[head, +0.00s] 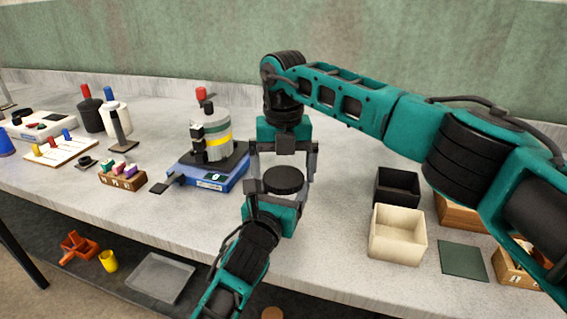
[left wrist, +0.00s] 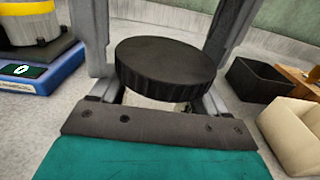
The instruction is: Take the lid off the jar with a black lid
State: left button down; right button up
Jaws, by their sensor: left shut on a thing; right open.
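The jar's round black lid (head: 284,179) shows near the middle of the head view, and large in the left wrist view (left wrist: 165,68). Only a small pale part of the jar body (left wrist: 150,103) shows under the lid. My left gripper (head: 281,196) comes from the front and is shut on the jar below the lid. My right gripper (head: 283,171) hangs over the jar from behind, open, one finger on each side of the lid with gaps. The lid sits on top of the jar, level. Most of the jar is hidden by the left gripper.
Left of the jar stands a blue scale (head: 208,177) with a grey, yellow-banded container (head: 214,125) on it. To the right are a black box (head: 397,187), a cream box (head: 397,235) and a green mat (head: 463,260). The counter's front edge is close below.

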jog(key=c, duration=0.9)
jog(key=n, duration=0.6)
jog(key=shift+n, duration=0.4)
jog(key=shift+c, duration=0.2)
jog(key=o, duration=0.9)
jog(key=shift+o, duration=0.2)
